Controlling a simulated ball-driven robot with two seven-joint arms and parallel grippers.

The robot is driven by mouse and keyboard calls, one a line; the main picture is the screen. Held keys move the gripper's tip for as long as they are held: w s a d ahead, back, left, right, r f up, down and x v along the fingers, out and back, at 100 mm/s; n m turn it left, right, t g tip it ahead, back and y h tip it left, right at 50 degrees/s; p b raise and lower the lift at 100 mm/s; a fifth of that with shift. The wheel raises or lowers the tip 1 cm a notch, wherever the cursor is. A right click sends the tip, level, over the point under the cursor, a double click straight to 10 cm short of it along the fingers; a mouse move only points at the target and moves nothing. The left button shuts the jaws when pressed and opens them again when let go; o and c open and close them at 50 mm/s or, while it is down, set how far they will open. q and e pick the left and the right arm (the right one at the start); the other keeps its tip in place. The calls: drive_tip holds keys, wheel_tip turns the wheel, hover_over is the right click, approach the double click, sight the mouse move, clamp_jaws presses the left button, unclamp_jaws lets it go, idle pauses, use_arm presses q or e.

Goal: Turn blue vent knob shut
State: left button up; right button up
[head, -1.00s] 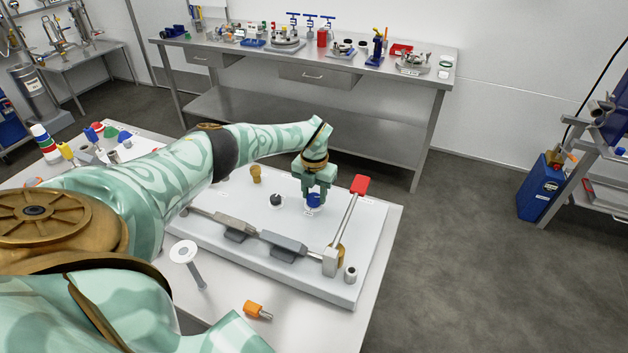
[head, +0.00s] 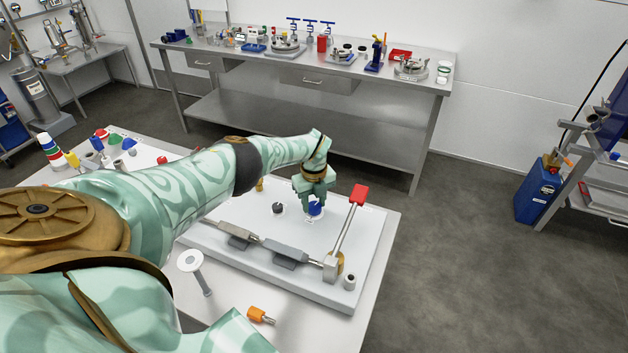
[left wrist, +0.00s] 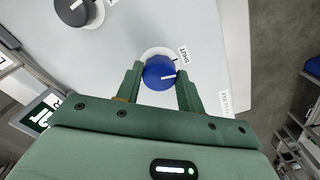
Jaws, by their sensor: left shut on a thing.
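The blue vent knob (head: 315,208) stands on the white panel (head: 352,283), beyond the metal rods. My left gripper (head: 313,203) reaches down over it from above. In the left wrist view the blue knob (left wrist: 158,74) sits between the two green fingers of the gripper (left wrist: 160,84), which is shut on its sides. The knob's white pointer line points right. A "SHUT" label (left wrist: 184,55) lies just up and to the right of the knob. My right gripper is not in view.
A black knob (head: 278,208) is left of the blue one; it also shows in the wrist view (left wrist: 74,11). A red-tipped lever (head: 357,195) rises close on the right. An orange-handled piece (head: 260,315) and a white disc-topped piece (head: 190,261) lie nearer.

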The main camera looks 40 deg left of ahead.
use_arm(q)
drive_tip(key=shift+r+n+p, duration=0.1)
drive_tip(key=shift+n+p, duration=0.2)
drive_tip(key=shift+n, duration=0.9)
drive_tip(key=o, duration=1)
wheel_tip(320, 180, up, 8)
drive_tip(key=p, duration=0.5)
drive_tip(key=shift+a, duration=0.1)
wheel_tip(320, 180, up, 7)
drive_tip(key=p, duration=0.2)
hover_over(314, 204)
drive_tip(key=shift+s+r, duration=0.15)
drive_tip(key=shift+r, duration=0.45)
